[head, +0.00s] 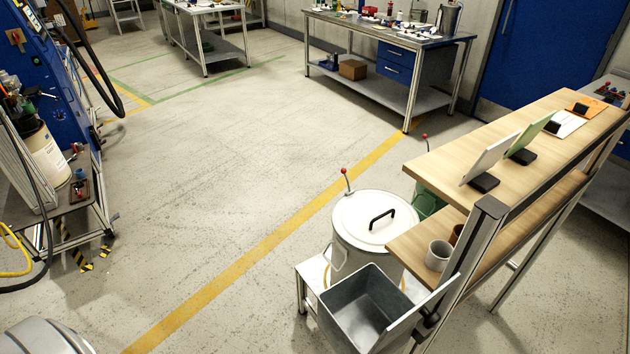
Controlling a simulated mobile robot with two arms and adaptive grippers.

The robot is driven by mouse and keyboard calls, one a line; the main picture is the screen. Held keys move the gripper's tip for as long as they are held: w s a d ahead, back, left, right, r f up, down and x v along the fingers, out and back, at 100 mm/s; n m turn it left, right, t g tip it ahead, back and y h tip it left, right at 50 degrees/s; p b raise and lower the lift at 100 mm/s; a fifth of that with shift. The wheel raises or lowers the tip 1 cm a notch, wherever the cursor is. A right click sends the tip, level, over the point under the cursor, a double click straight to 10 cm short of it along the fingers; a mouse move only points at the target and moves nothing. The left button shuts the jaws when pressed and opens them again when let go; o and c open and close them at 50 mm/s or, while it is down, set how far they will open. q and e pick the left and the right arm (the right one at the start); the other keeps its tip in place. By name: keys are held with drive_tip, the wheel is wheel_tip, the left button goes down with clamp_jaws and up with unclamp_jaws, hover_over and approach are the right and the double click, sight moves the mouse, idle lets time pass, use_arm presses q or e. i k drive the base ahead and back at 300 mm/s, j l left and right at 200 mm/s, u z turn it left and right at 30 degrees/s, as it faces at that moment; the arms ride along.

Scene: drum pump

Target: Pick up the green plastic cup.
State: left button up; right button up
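I do not see a green plastic cup that I can make out for sure. On the lower wooden shelf (403,245) at the right stand a light grey cup (438,256) and, partly hidden behind the shelf post, a brown cup (456,235). More cups further along that shelf could be hidden by the upper board. Neither of my grippers is in view.
A white lidded drum (352,222) and an open grey metal bin (350,315) stand beside the shelf's near end. A green container (426,203) is partly hidden behind the drum. A workbench (400,40) stands at the back. The middle floor is clear.

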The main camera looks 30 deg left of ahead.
sight(28, 108)
drive_tip(key=u, duration=2.8)
drive_tip(key=i+u, duration=0.1)
drive_tip(key=u, duration=0.3)
drive_tip(key=i+u, duration=0.1)
drive_tip(key=u, duration=0.8)
drive_tip(key=i+u, duration=0.1)
drive_tip(key=u, duration=0.35)
drive_tip(key=i+l+u, duration=0.1)
drive_tip(key=u, duration=0.35)
drive_tip(key=l+u, duration=0.3)
drive_tip(key=u, duration=0.15)
drive_tip(key=l+z, duration=0.25)
drive_tip(key=l, duration=0.4)
drive_tip(key=l+z, duration=0.25)
drive_tip(key=l, duration=1.05)
drive_tip(key=k+l, duration=0.1)
drive_tip(key=l, duration=0.55)
drive_tip(key=l+u, duration=0.1)
drive_tip(key=l, duration=0.55)
drive_tip(key=k+l, duration=0.1)
drive_tip(key=l, duration=0.55)
drive_tip(key=l+u, duration=0.4)
drive_tip(key=l, duration=1.65)
